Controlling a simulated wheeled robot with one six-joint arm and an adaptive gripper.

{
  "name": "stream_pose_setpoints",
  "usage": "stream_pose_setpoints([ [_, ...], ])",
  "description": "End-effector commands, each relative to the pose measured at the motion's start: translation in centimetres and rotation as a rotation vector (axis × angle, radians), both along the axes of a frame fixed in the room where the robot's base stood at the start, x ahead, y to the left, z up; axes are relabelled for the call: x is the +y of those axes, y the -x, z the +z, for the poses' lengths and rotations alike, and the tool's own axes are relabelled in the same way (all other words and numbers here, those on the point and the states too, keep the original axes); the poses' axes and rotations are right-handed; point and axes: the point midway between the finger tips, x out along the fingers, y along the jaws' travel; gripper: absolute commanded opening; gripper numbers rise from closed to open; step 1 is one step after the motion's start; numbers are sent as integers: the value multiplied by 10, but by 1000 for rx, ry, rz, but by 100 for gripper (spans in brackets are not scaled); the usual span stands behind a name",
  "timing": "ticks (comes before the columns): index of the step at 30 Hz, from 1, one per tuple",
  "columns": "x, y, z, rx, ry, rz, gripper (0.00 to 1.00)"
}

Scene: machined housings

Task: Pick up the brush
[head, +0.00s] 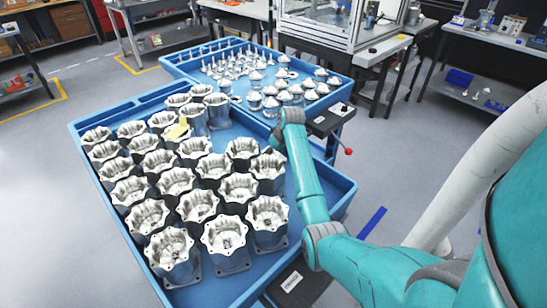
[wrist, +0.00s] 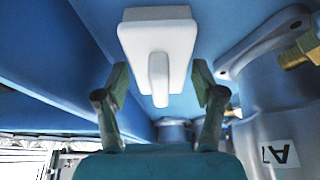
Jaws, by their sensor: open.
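In the wrist view a white block with a short white handle, which looks like the brush (wrist: 158,38), lies on blue tray surface ahead of my gripper (wrist: 160,88). My gripper is open, with one greenish fingertip on each side of the handle. The handle's end points toward me, between the fingertips, and no contact with either finger shows. In the head view my arm reaches over the front blue tray (head: 330,172). The brush and my fingers cannot be made out there.
Rows of grey machined housings (head: 225,237) fill much of the front tray. One housing (wrist: 270,120) with a label stands close right of my gripper, a brass-coloured fitting above it. A blue wall runs along the left. A yellow item (head: 178,129) lies among the housings.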

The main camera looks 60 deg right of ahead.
Motion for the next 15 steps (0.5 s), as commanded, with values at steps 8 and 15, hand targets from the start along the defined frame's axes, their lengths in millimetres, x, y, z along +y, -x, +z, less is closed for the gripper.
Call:
stream_pose_setpoints([
  [8, 0, 0, 0, 0, 0, 0, 36],
  [15, 0, 0, 1, 0, 0, 0, 19],
])
